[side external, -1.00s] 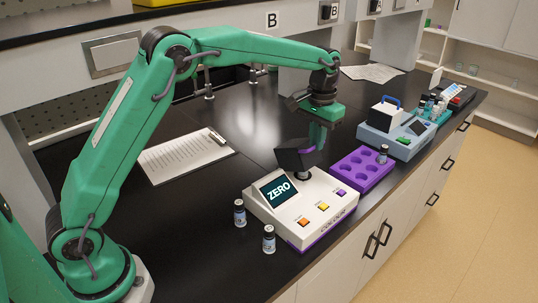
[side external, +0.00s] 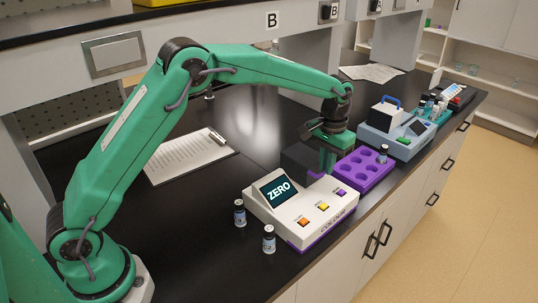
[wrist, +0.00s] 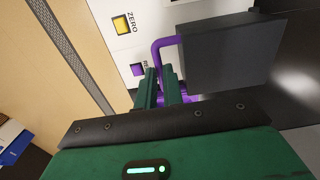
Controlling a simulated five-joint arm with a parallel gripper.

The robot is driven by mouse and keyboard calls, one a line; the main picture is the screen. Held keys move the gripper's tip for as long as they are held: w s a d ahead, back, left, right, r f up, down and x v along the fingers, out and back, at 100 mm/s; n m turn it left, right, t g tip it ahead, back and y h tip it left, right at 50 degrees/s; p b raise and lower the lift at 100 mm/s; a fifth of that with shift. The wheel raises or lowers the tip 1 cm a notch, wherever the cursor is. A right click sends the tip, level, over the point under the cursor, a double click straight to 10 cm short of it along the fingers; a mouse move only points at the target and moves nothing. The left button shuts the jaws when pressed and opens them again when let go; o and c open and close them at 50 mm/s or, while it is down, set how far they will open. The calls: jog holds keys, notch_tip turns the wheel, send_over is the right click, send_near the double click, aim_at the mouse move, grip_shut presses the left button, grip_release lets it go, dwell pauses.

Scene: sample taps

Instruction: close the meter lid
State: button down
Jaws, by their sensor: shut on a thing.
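The white meter (side external: 285,222) stands on the black bench, its screen reading ZERO. Its dark box-shaped lid (side external: 302,160) lies low over the back of the meter, and the well is hidden. Whether the lid sits fully flush I cannot tell. In the wrist view the lid (wrist: 225,58) has a purple loop handle (wrist: 160,47) on its side. My gripper (side external: 325,165) points down beside the lid; in the wrist view its two fingers (wrist: 161,80) are shut on the handle, partly hiding it.
A purple vial rack (side external: 365,172) stands close right of my gripper, with a blue-grey device (side external: 395,140) beyond. Two vials (side external: 239,212) (side external: 269,240) stand at the meter's left front. A clipboard (side external: 185,155) lies on the left; bench around it is clear.

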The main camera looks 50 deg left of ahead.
jog(key=shift+w+d+r, duration=0.1)
jog(key=shift+d+r, duration=0.3)
jog(key=shift+d, duration=0.35)
jog(key=c, duration=1.5)
grip_release()
jog(key=shift+c, duration=0.2)
jog(key=shift+f, duration=0.1)
jog(key=shift+a, duration=0.1)
notch_tip(320, 180, up, 8)
